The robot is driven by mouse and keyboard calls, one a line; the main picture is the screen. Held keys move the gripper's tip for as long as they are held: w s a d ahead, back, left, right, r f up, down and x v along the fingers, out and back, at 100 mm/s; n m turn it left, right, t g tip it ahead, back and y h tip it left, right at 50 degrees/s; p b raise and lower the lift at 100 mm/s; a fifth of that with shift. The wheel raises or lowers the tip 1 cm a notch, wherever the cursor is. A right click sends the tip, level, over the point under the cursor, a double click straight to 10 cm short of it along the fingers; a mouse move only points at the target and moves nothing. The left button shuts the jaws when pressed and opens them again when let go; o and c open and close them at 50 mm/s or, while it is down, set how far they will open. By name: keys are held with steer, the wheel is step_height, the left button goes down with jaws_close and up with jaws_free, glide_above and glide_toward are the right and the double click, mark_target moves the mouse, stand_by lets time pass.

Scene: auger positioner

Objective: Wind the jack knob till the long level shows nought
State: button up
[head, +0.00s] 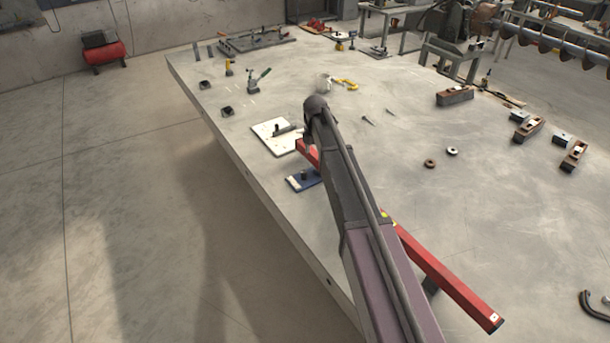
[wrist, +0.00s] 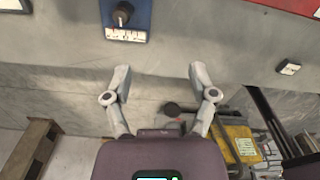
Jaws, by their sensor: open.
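The long red level (head: 445,275) lies slantwise across the front of the table, partly hidden behind my arm. A small yellow part (head: 388,214) shows on it, too small to read. The jack has a blue base (head: 298,183) by the table's near edge, beside the level's far end. In the wrist view its black knob (wrist: 123,14) stands on the blue base (wrist: 141,20), above a white marked strip (wrist: 126,35). My gripper (wrist: 160,72) is open and empty, its fingers apart, below the knob in the picture and not touching it. My arm hides the gripper in the head view.
A white plate (head: 265,132) with a dark part on it lies beyond the jack. A clamp with a yellow handle (head: 345,84), two small rings (head: 430,163) and several wooden planes (head: 455,95) lie farther off. The table right of my arm is mostly clear.

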mark_target(304, 171)
steer(key=w+a+n, duration=0.3)
steer(key=w+n, duration=0.1)
steer(key=w, duration=0.1)
steer(key=shift+a+f+n, duration=0.3)
steer(key=shift+f+b, duration=0.15)
steer(key=shift+b, duration=0.25)
step_height(304, 171, down, 14)
steer(key=b, duration=1.3)
steer(key=shift+r, duration=0.25)
jaws_close()
